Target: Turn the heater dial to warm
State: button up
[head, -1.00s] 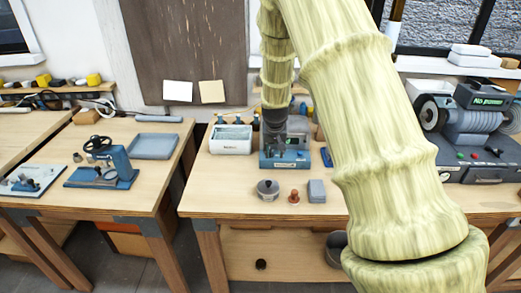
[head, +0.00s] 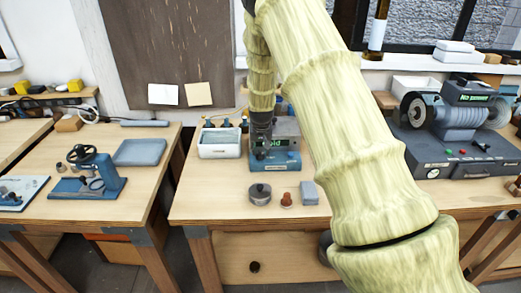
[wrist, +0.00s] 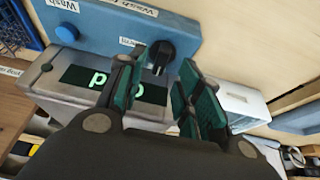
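The heater is a blue and grey box (head: 262,163) on the middle bench in the head view. It also fills the top of the wrist view (wrist: 100,25), seen upside down. Its black dial (wrist: 160,52) has a white pointer mark and small labels around it. My gripper (wrist: 161,68) is open, with one fingertip on each side of the dial. I see gaps, and cannot tell whether either finger touches it. In the head view my arm hides the dial.
A white bin (head: 219,150) stands left of the heater. A round grey pot (head: 260,193), a small red-brown knob-like piece (head: 287,200) and a grey block (head: 309,193) sit in front. A bench grinder (head: 455,120) stands to the right. The front left of this bench is clear.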

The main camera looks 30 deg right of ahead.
aim_at(260, 153)
jog(key=shift+p+x, duration=0.5)
jog(key=shift+x, duration=1.2)
grip_shut()
